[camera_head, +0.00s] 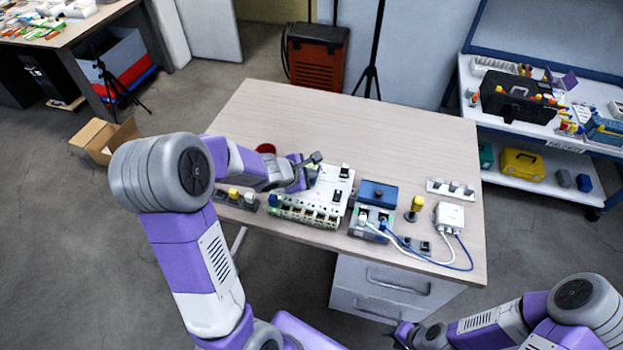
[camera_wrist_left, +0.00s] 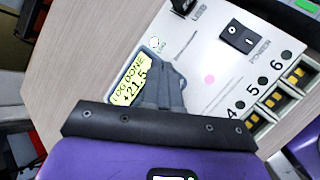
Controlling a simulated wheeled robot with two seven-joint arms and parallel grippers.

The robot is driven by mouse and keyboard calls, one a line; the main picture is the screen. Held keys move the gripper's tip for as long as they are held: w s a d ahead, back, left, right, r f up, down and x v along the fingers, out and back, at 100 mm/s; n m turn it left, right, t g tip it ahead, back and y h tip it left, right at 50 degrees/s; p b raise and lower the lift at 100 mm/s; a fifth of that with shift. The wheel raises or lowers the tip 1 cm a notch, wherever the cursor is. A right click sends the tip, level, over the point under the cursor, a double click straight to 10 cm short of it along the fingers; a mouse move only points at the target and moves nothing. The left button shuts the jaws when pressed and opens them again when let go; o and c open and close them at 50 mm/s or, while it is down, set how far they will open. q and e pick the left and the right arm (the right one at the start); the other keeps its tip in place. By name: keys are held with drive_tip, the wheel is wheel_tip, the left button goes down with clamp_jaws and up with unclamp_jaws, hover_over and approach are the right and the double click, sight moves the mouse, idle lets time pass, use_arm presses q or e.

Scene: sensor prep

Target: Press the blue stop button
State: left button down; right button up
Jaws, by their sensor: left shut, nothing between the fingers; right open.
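A white logger unit (camera_head: 333,180) with a row of green-edged terminals stands near the front of the table. In the left wrist view its panel (camera_wrist_left: 205,60) has a black power switch (camera_wrist_left: 237,37) and a lit yellow display (camera_wrist_left: 131,84) reading "LOG DONE +21.5". My left gripper (camera_head: 314,158) is shut and empty at the panel's far left part; its fingertips (camera_wrist_left: 163,68) partly cover the display. My right gripper (camera_head: 402,335) is low at the bottom edge, clear of the table.
A blue-topped box (camera_head: 377,194), a yellow-topped knob (camera_head: 415,206) and a white box (camera_head: 449,217) with cables stand right of the logger. A row of small parts (camera_head: 236,199) lies left. The back of the table (camera_head: 350,120) is clear.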

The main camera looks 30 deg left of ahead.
use_arm(q)
drive_tip(key=shift+f+b, duration=0.35)
drive_tip(key=shift+b, duration=0.05)
drive_tip(key=shift+r, duration=0.15)
idle(0.5)
drive_tip(key=shift+r+p, duration=0.65)
drive_tip(key=shift+r, duration=0.05)
wheel_tip(320, 180, up, 5)
drive_tip(key=p, duration=0.4)
idle(0.7)
